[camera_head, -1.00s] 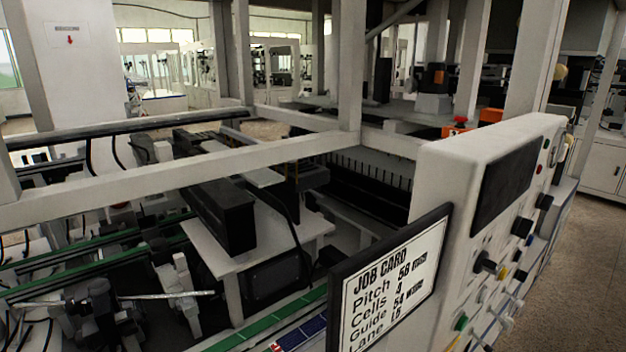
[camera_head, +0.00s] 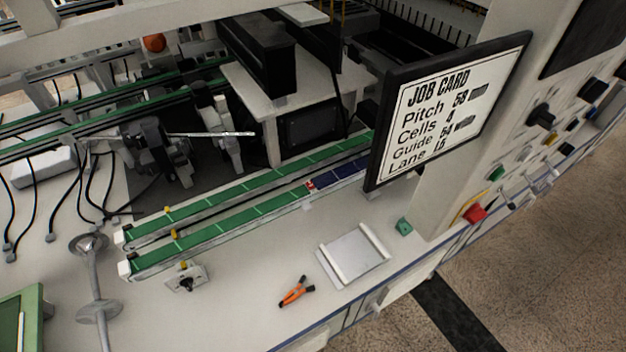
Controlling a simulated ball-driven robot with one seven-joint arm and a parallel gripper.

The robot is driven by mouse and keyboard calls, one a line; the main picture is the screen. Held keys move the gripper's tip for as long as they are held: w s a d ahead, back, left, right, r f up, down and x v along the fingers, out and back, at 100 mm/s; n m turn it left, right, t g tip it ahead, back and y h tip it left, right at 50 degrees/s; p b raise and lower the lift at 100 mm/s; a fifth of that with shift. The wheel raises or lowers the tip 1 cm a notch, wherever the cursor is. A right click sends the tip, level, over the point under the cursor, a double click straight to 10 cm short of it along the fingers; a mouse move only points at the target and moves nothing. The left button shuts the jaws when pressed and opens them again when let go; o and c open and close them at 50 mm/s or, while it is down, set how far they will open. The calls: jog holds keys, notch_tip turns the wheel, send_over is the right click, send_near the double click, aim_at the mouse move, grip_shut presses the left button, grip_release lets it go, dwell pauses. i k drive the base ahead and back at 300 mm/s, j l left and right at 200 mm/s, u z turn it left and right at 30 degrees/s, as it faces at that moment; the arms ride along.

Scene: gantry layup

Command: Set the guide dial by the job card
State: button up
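The job card (camera_head: 450,112) is a black-framed white sign at the upper right. A small light block with a dark knob (camera_head: 186,282) sits at the front of the green conveyor. A panel at the right carries a black rotary knob (camera_head: 541,117) and other controls. I cannot tell which of these is the guide dial, and no scale is readable. My gripper is not in view.
Two green conveyor lanes (camera_head: 225,218) run across the white bench. Orange-handled pliers (camera_head: 295,292) and a pale tray (camera_head: 354,254) lie in front. Speckled floor lies at right.

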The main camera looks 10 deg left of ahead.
aim_at(186, 283)
jog(key=u, duration=1.25)
